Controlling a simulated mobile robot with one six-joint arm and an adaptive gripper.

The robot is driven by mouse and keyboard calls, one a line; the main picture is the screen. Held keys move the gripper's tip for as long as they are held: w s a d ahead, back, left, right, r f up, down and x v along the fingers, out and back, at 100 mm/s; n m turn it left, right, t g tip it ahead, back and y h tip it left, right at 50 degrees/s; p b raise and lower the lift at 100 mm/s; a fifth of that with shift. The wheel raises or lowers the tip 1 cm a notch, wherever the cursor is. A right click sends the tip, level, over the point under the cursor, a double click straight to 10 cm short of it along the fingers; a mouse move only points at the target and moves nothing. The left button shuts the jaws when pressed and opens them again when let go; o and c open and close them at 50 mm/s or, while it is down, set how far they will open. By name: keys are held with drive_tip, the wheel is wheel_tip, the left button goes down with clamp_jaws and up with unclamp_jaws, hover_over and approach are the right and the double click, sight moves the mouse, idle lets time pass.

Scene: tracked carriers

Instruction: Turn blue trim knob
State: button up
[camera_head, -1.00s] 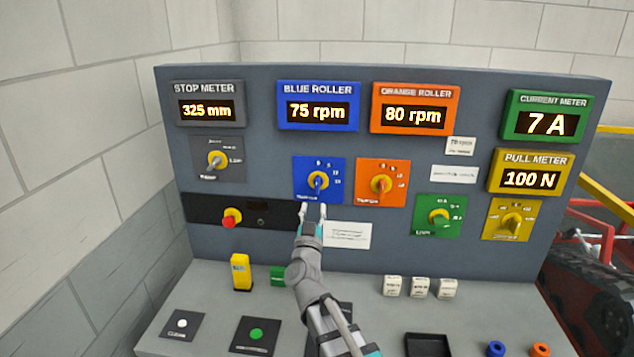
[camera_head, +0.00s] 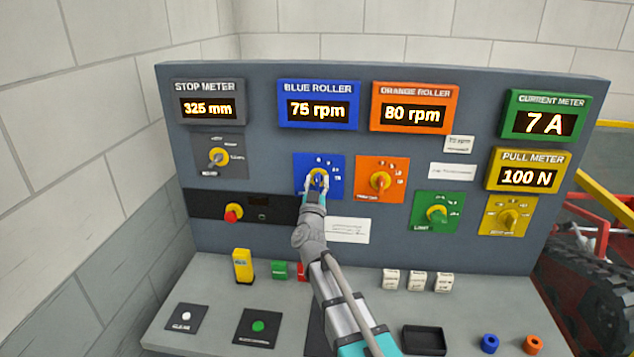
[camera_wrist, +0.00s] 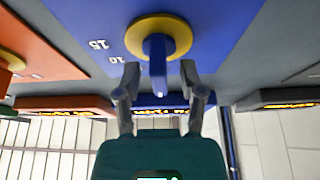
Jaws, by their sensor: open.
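The blue trim knob (camera_wrist: 157,66) is a blue handle on a yellow round base, mounted on a blue square plate (camera_head: 335,163) in the panel. The wrist view shows it close up, with the marks 10 and 15 on the plate beside it. My gripper (camera_head: 317,183) is at the knob in the head view and covers part of it. In the wrist view my gripper (camera_wrist: 160,80) is open, with one finger on each side of the blue handle and a visible gap to it. The blue roller display (camera_head: 318,105) above reads 75 rpm.
The orange knob (camera_head: 381,181) is close on the right. A grey knob (camera_head: 218,157) and a red stop button (camera_head: 233,213) are on the left. Green (camera_head: 437,215) and yellow (camera_head: 508,218) knobs are farther right. A desk with buttons and small blocks lies below.

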clamp_jaws()
drive_tip(key=shift+m+h, duration=0.4)
drive_tip(key=shift+m, duration=0.2)
drive_tip(key=m+h, duration=0.1)
drive_tip(key=m, duration=0.2)
drive_tip(key=shift+m+g+h, duration=0.3)
drive_tip(key=shift+h, duration=0.1)
drive_tip(key=shift+m+g+h+p, duration=0.4)
drive_tip(key=shift+m+h, duration=0.4)
drive_tip(key=shift+m, duration=1)
unclamp_jaws()
drive_tip(key=shift+d, duration=0.1)
